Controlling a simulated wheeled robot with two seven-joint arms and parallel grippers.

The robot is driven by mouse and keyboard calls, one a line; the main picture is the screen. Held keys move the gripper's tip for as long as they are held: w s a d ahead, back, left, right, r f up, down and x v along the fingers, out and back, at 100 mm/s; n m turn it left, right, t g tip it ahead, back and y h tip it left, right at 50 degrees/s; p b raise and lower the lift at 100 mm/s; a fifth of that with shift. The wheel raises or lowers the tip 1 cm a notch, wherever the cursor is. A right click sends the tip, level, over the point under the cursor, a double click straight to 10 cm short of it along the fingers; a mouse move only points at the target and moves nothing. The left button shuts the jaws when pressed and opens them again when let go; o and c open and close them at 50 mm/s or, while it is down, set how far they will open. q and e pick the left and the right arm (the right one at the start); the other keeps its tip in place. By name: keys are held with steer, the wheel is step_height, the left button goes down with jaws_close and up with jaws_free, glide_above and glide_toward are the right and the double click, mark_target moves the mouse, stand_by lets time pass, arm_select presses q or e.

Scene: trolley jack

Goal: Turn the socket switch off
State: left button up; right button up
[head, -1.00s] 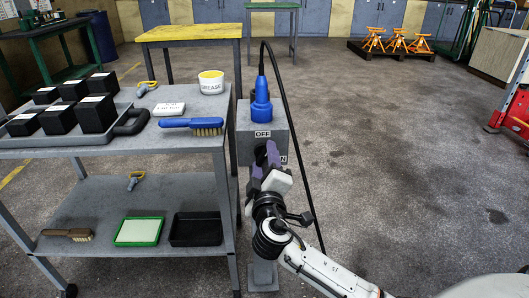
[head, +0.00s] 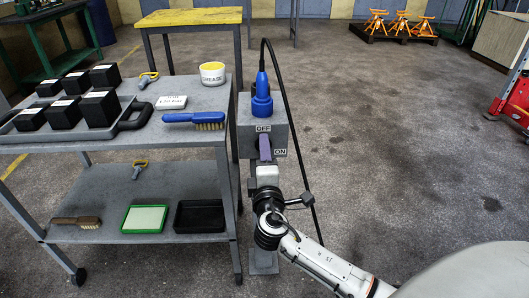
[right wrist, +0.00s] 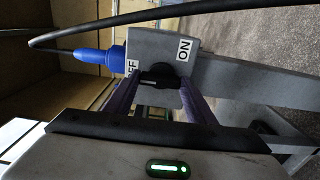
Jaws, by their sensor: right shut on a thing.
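The grey socket box (head: 244,140) stands on a post right of the trolley, with a blue plug (head: 262,98) upright in its top. Its face has an OFF label (head: 263,128) above and an ON label (head: 280,152) lower right. My right gripper (head: 264,148) is at the box front, its purple fingers covering the switch in the head view. In the right wrist view, the black switch knob (right wrist: 157,76) sits between my right gripper's fingers (right wrist: 158,84), which are shut on it. The ON label (right wrist: 185,49) is clear there; OFF is partly hidden. My left gripper is out of view.
A grey two-tier trolley (head: 150,148) with black boxes, a grease tub (head: 212,74) and a blue brush (head: 193,118) stands close left. A black cable (head: 292,120) hangs from the plug, right of the box. The floor to the right is mostly open.

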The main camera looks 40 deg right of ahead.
stand_by(0.3)
steer(key=o, duration=1)
steer(key=shift+o, duration=0.2)
steer(key=v, duration=1)
steer(key=shift+s, duration=0.2)
steer(key=shift+a, duration=0.1)
